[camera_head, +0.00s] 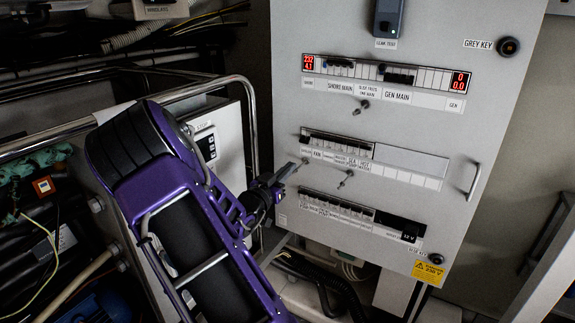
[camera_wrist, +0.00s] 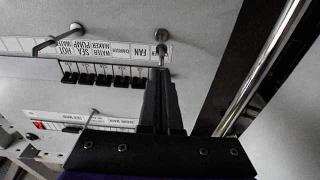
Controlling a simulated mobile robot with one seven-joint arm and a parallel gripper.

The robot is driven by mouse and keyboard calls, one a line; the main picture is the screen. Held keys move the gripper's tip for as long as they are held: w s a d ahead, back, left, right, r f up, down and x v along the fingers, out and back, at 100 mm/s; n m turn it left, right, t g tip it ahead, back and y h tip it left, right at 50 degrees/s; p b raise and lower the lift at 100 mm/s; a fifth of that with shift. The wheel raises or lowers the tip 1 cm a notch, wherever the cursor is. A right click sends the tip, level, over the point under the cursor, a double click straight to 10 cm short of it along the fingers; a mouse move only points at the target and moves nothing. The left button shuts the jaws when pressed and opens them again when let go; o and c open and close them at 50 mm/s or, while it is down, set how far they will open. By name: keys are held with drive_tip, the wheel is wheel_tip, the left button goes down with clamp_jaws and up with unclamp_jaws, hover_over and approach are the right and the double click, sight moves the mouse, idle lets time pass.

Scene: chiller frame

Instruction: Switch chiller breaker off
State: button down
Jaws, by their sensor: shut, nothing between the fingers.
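The middle breaker row (camera_head: 337,143) is on the grey panel, with black switches and a white label strip below. The same row shows in the wrist view as black switches (camera_wrist: 103,78), seen from another side. My gripper (camera_head: 298,166) is shut and empty, at the panel's left edge, just below the left end of this row. In the wrist view my gripper's fingers (camera_wrist: 161,75) point at the FAN end of the strip, beside a small metal toggle (camera_wrist: 161,50). Contact cannot be told.
The grey panel (camera_head: 440,120) also has a top row (camera_head: 390,77) with red displays and a bottom row (camera_head: 345,211). Metal toggles stick out below rows. A handle (camera_head: 474,181) is at the right. A metal rail (camera_head: 200,87) and cables crowd the left.

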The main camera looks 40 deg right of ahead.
drive_tip(key=shift+s+a+f, duration=0.15)
drive_tip(key=shift+a+f, duration=0.1)
drive_tip(key=shift+f, duration=0.1)
idle(0.5)
